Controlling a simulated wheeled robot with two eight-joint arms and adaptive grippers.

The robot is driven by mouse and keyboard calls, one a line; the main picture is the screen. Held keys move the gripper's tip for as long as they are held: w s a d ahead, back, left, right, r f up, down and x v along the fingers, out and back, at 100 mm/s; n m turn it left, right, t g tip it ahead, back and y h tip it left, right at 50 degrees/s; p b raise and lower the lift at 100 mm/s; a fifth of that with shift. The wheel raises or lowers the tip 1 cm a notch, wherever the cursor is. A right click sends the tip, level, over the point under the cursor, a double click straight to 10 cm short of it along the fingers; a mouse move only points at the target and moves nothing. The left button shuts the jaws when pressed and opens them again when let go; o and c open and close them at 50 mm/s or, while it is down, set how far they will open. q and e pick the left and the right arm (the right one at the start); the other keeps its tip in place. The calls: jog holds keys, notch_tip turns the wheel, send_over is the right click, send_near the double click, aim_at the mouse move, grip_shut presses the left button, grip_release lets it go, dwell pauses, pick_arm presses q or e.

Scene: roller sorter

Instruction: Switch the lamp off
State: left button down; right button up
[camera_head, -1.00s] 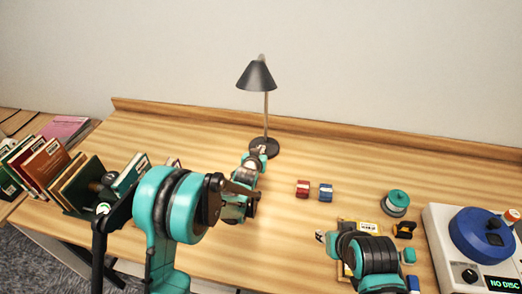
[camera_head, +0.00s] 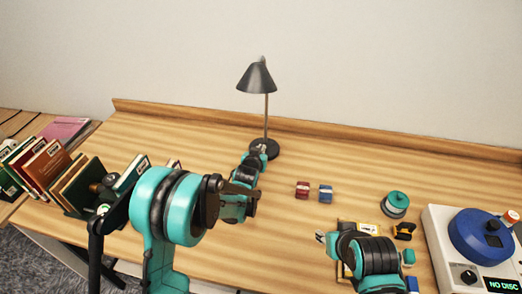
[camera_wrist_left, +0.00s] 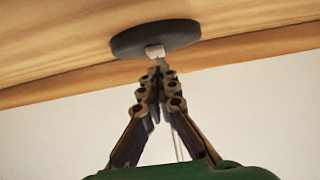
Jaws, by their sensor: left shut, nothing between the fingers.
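The desk lamp (camera_head: 257,77) stands upright at the back of the desk, with a dark cone shade, a thin pole and a round black base (camera_head: 274,152). No clear glow shows under the shade. In the left wrist view the base (camera_wrist_left: 185,34) carries a small white switch (camera_wrist_left: 154,50) at its edge. My left gripper (camera_head: 262,151) is at the front of the base. Its fingertips (camera_wrist_left: 158,68) are together and empty, right at the switch; I cannot tell whether they touch it. My right gripper (camera_head: 321,238) is at the front right, small and unclear, away from the lamp.
A red block (camera_head: 302,190) and a blue block (camera_head: 325,193) lie right of my left arm. A teal spool (camera_head: 396,203) and a disc machine (camera_head: 450,255) stand at the right. Books (camera_head: 45,165) fill the left. The desk behind the blocks is clear.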

pick_arm(q)
notch_tip(320, 180, up, 5)
jog(key=p, duration=0.3)
jog(key=s+a+p, duration=0.1)
jog(key=s+a, duration=0.1)
jog(key=s, duration=0.8)
jog(key=shift+s+f, duration=0.15)
jog(key=shift+s, duration=0.05)
jog(key=shift+a, duration=0.15)
jog(key=s+a+r+n+g+y, duration=0.1)
jog(key=s+a+r+g+y, duration=0.15)
jog(key=s+a+r, duration=0.65)
jog(key=s+a+f+g, duration=0.1)
jog(key=s+a+g, duration=0.1)
jog(key=s, duration=0.8)
jog(key=s+a+f+n+g, duration=0.1)
jog(key=s+a, duration=0.3)
jog(key=s, duration=0.6)
jog(key=shift+s+f+g, duration=0.25)
jog(key=shift+f+g, duration=0.1)
